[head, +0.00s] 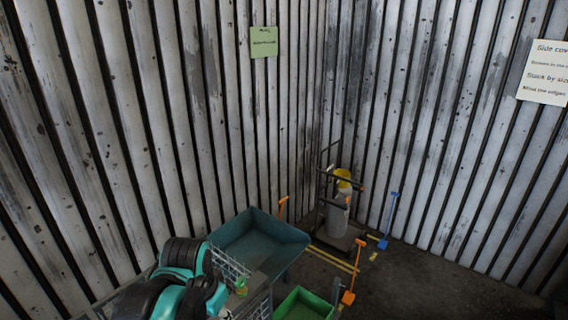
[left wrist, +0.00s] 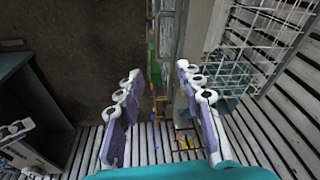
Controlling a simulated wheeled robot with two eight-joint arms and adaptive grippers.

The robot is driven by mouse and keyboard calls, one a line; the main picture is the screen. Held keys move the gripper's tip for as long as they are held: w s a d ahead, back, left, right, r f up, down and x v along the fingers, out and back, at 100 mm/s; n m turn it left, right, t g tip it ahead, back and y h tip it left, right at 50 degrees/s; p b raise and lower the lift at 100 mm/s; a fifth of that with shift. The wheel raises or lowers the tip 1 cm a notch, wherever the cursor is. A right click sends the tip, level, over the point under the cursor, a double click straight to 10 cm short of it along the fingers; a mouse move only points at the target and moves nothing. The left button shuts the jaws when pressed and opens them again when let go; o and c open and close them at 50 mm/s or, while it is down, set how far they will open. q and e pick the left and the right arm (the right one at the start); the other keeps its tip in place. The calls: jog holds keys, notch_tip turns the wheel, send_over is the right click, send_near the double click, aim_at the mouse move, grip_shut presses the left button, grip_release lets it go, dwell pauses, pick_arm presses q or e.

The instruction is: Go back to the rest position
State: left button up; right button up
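My left arm (head: 185,280), black and teal, comes in at the lower left of the head view, beside a wire basket. Its fingers are not clear there. In the left wrist view my left gripper (left wrist: 158,76) has its two purple and white fingers apart, with nothing held between them. Beyond the gap a narrow strip with a green thing and small items shows.
A wire basket (head: 230,268) stands right beside my left arm; a wire rack (left wrist: 255,45) fills the wrist view's upper right. Behind are a dark teal tub (head: 262,250), green bin (head: 303,306), grey cylinder (head: 339,212) on a hand truck, and orange and blue shovels. Ribbed walls enclose the corner.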

pick_arm(q)
jog(key=s+a+f+n+t, duration=0.3)
jog(key=s+f+n+t, duration=0.1)
jog(key=s+f, duration=0.15)
notch_tip(320, 180, down, 34)
jog(key=b, duration=3.4)
jog(key=shift+s+d+r+n+t, duration=0.15)
jog(key=shift+s+r+n+t, duration=0.15)
jog(key=shift+s+n, duration=0.1)
